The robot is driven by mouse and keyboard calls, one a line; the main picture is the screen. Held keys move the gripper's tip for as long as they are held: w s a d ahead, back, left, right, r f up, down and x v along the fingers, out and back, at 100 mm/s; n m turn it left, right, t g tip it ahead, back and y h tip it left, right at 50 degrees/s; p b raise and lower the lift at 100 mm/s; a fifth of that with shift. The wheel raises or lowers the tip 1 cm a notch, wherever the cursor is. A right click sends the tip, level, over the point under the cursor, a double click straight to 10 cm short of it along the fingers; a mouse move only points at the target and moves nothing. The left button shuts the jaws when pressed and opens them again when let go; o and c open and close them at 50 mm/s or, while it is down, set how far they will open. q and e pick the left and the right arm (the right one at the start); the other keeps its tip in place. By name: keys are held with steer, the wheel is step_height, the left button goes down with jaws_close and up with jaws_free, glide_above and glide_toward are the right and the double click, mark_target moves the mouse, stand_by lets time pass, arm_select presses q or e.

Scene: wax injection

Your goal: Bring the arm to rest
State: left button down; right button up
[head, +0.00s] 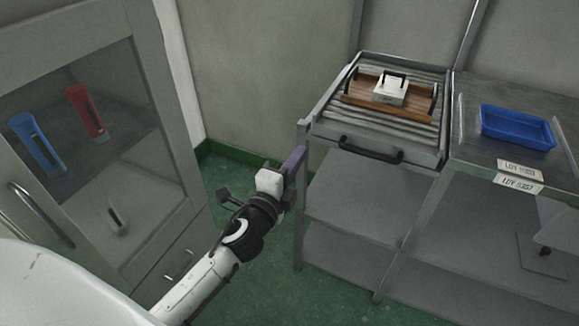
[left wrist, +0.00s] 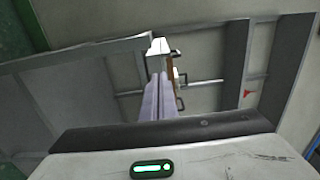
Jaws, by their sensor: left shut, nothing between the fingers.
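My left arm comes in from the lower left in the head view. Its left gripper (head: 294,165) is shut and empty, held in the air over the green floor, just left of the metal bench. In the left wrist view the gripper's pale purple fingers (left wrist: 158,98) lie together with nothing between them. My right gripper is in neither view.
A metal bench (head: 432,190) carries a roller tray with a wooden board (head: 360,103) and a white block (head: 391,90). A blue bin (head: 517,127) sits at right. A glass-door cabinet (head: 150,60) with red (head: 86,112) and blue (head: 36,145) items stands left.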

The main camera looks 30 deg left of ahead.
arm_select(q)
steer(key=shift+s+d, duration=0.1)
steer(key=shift+s, duration=1.7)
steer(key=s+d+f+n+g+h, duration=0.1)
steer(key=s+d+f+n+g, duration=0.2)
steer(key=s+f+n, duration=0.2)
steer(key=s+d+f+n+g+h, duration=0.1)
steer(key=s+d+f+n+g, duration=0.2)
steer(key=s+f, duration=0.7)
steer(key=s+d+f+n+g+h, duration=0.1)
steer(key=s+d+f+n+g, duration=0.2)
steer(key=s+f+n, duration=0.4)
step_height(320, 180, down, 3)
steer(key=shift+s+d+r+h, duration=0.1)
steer(key=shift+s+d+h, duration=0.2)
steer(key=shift+s, duration=0.55)
